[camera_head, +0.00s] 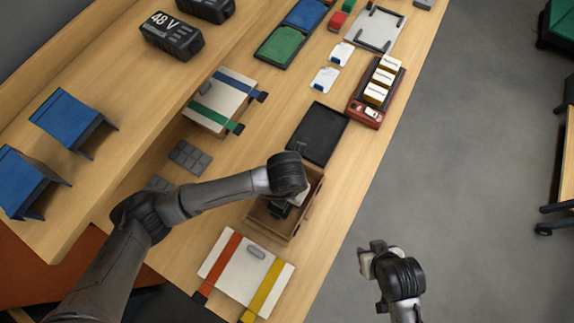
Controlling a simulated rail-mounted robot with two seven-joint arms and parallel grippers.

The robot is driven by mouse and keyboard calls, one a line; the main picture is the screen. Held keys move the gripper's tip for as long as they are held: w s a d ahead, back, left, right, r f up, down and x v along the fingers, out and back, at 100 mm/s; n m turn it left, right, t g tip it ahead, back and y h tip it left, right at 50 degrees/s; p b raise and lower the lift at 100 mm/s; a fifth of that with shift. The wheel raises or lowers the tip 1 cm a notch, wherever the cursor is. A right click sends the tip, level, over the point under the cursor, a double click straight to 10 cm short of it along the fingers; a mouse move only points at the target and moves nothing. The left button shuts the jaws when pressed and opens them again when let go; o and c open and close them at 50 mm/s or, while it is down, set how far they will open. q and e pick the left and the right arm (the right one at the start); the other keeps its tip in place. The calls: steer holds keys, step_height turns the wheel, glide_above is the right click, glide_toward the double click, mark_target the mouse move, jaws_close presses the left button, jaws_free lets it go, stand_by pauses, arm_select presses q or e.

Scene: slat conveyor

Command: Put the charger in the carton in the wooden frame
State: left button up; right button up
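A brown open-topped box (294,229), which could be the carton or the wooden frame, stands near the table's right edge. My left arm reaches over it, and my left gripper (284,207) points down into it. The arm hides much of the inside. A small pale and dark shape shows at the gripper, but I cannot tell whether it is a held charger or part of the gripper. A black block marked "48 V" (172,36) sits on the raised shelf at the upper left. My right gripper (368,257) is beyond the table edge, above the floor; its fingers are unclear.
A black tray (318,133) lies just behind the box. A white panel with orange and yellow straps (246,271) lies in front. A red tray with pale boxes (364,112) stands along the right edge. Blue stands (70,118) are at left.

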arm_select(q)
steer(key=shift+f, duration=0.35)
steer(key=shift+f, duration=0.1)
steer(key=o, duration=1.1)
steer(key=shift+o, duration=0.2)
steer(key=shift+r, duration=3.9)
